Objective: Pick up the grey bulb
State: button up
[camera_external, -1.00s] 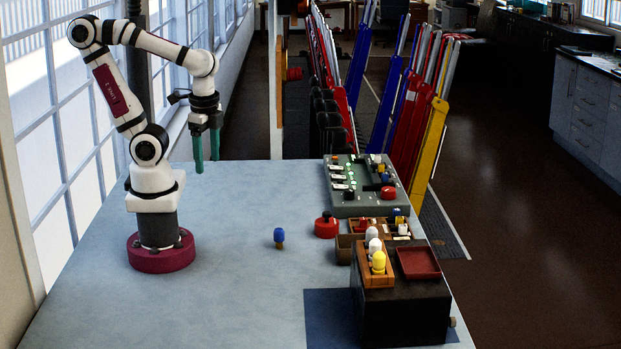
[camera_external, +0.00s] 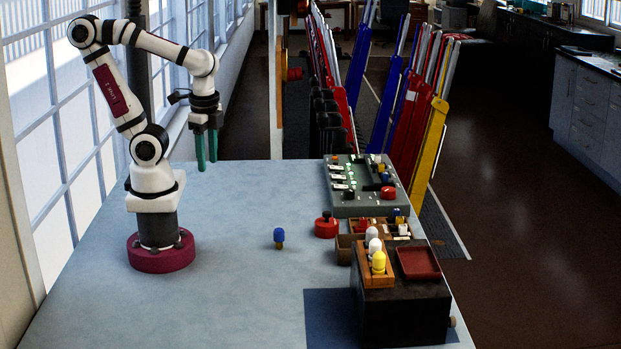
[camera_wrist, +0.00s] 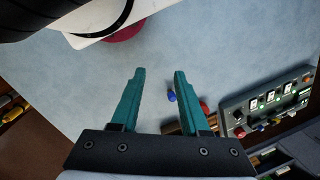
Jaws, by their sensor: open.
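Two pale bulbs, white to light grey, stand in a wooden rack (camera_external: 363,270) behind a yellow bulb (camera_external: 378,262). One pale bulb (camera_external: 375,246) is in the middle and the other pale bulb (camera_external: 372,233) is at the back. I cannot tell for sure which is the grey one. My gripper (camera_external: 207,168) hangs fingers down above the table's far left part, well left of the rack. It is open and empty; its two green fingers also show apart in the wrist view (camera_wrist: 160,72). The pale bulbs are not clearly visible there.
A blue bulb (camera_external: 279,237) stands alone mid-table, with a red button (camera_external: 326,226) to its right. A grey control panel (camera_external: 350,207) is at the back right. A dark box (camera_external: 405,315) bears the rack and a red tray (camera_external: 418,262). The table's middle left is clear.

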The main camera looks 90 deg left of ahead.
jog(key=w+d+r+n+t+h, duration=0.15)
jog(key=w+d+r, duration=0.25)
jog(key=w+d, duration=0.8)
jog(key=w+d+r+n+t+h, duration=0.1)
jog(key=w+d+r+t, duration=0.2)
jog(key=w+d, duration=0.9)
jog(key=shift+h, duration=0.25)
jog(key=w+f, duration=0.3)
jog(key=f, duration=0.1)
jog(key=w+f, duration=0.4)
jog(key=f, duration=0.1)
jog(key=w+f, duration=0.3)
jog(key=f, duration=0.1)
jog(key=shift+w+d+f, duration=0.15)
jog(key=shift+f, duration=0.15)
grip_shut()
